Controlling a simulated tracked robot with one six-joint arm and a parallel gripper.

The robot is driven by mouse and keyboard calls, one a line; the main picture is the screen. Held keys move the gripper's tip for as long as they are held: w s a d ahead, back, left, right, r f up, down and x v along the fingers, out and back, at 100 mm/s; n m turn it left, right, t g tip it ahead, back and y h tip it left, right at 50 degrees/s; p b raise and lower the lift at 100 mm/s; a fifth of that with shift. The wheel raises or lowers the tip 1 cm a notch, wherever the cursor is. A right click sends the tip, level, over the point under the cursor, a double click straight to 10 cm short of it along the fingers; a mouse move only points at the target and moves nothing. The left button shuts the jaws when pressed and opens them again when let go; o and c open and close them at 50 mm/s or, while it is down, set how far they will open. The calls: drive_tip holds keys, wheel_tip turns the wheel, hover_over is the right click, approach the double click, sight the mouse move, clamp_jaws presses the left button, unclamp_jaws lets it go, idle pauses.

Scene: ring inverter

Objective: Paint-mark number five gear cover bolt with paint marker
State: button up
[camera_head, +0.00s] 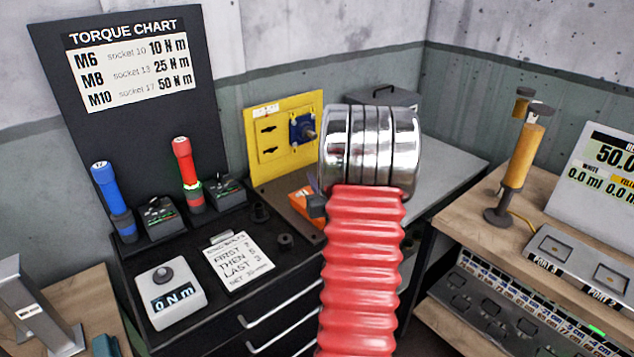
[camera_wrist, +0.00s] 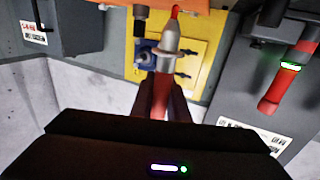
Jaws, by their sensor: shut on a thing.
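My gripper (camera_wrist: 161,92) is shut on a red paint marker (camera_wrist: 169,42) in the wrist view. The marker has a grey-silver nose and a red tip pointing to the top of the picture. The tip overlaps an orange part (camera_wrist: 205,4), probably the gear cover, cut off by the top edge; I cannot tell whether they touch. A dark bolt-like piece (camera_wrist: 140,20) hangs beside the tip. In the head view an orange part (camera_head: 303,201) shows on the bench, partly hidden by my arm, which also hides most of my gripper. The number five bolt cannot be made out.
A yellow panel (camera_head: 268,172) with a blue fitting stands behind. Blue (camera_head: 111,196) and red (camera_head: 187,168) torque tools stand left, with a readout box (camera_head: 171,292) and a note card (camera_head: 236,262) in front. A wooden bench (camera_head: 470,220) with a yellow dispenser (camera_head: 524,155) is right.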

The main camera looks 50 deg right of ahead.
drive_tip(key=shift+r, duration=2.05)
drive_tip(key=shift+s, duration=0.15)
